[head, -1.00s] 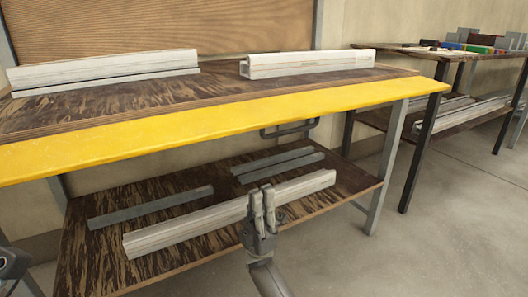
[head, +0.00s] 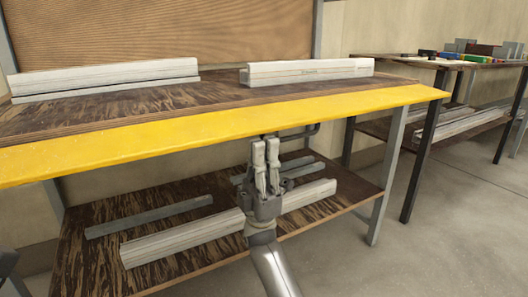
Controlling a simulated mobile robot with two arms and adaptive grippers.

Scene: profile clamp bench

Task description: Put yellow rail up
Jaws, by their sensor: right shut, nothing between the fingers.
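The yellow rail (head: 180,132) is a long flat yellow strip along the front edge of the bench top, running from the left edge of the head view to the right corner of the bench. A dark handle (head: 305,131) shows just below the rail, right of centre. My right gripper (head: 265,142) points up, shut and empty, with its fingertips close under the rail's lower edge and beside the left part of the handle. I cannot tell whether they touch. The gripper hides part of the handle. My left gripper's fingers are not visible.
Two pale profiles (head: 105,75) (head: 310,71) lie on the bench top. The lower shelf (head: 330,195) holds a long pale profile (head: 180,240) behind my right gripper and grey bars (head: 150,217). A second table (head: 440,63) with small coloured items stands at the right. Floor is clear at right.

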